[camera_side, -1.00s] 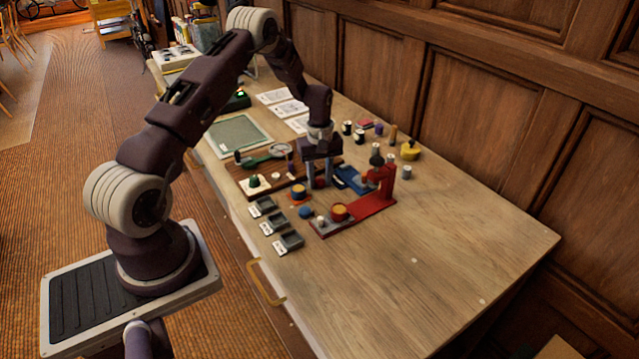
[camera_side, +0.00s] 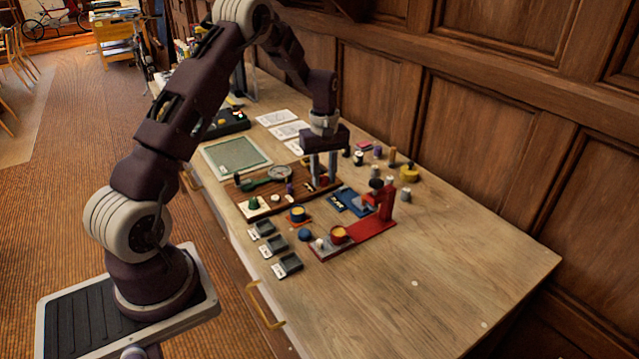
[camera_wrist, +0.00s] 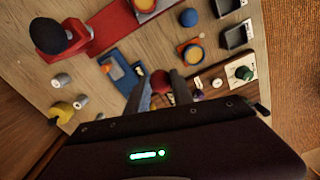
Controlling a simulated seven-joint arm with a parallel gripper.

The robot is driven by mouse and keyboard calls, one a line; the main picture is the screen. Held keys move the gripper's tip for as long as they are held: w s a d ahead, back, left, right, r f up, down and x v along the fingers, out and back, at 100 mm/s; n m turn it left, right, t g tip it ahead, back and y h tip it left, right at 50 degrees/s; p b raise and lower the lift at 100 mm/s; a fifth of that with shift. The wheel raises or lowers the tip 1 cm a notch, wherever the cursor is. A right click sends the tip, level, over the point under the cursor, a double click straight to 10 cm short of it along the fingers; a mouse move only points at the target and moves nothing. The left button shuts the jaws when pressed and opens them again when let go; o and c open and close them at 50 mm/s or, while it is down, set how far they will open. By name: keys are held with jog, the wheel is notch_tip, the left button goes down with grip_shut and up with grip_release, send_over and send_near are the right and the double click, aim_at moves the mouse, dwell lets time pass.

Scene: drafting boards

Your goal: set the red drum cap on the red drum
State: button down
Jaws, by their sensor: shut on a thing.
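My gripper (camera_side: 323,180) is shut on the red drum cap (camera_wrist: 160,82), a small round red piece seen between the two fingers in the wrist view. In the side view the fingers point down over the right end of the dark wooden rack, with only a bit of red between them. The red drum (camera_side: 339,235), open-looking with a yellow-orange top face, stands on the red press base (camera_side: 372,226), nearer the camera and apart from my gripper. In the wrist view the red drum (camera_wrist: 146,4) is cut by the top edge.
The upright red press post (camera_side: 386,201) stands to the right. Several grey bins (camera_side: 287,264) line the front edge. The right side of the table is clear.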

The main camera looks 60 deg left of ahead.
send_over(339, 233)
jog(key=shift+w+a+f, duration=0.15)
jog(key=shift+a, duration=0.15)
jog(key=shift+s+d+f, duration=0.1)
jog(key=shift+d+f, duration=0.1)
jog(key=shift+f, duration=0.55)
jog(key=shift+s+d+f, duration=0.1)
jog(key=shift+d+f, duration=0.05)
jog(key=shift+f, duration=1.25)
jog(key=shift+f, duration=0.35)
jog(key=c, duration=0.7)
grip_release()
notch_tip(339, 233, up, 7)
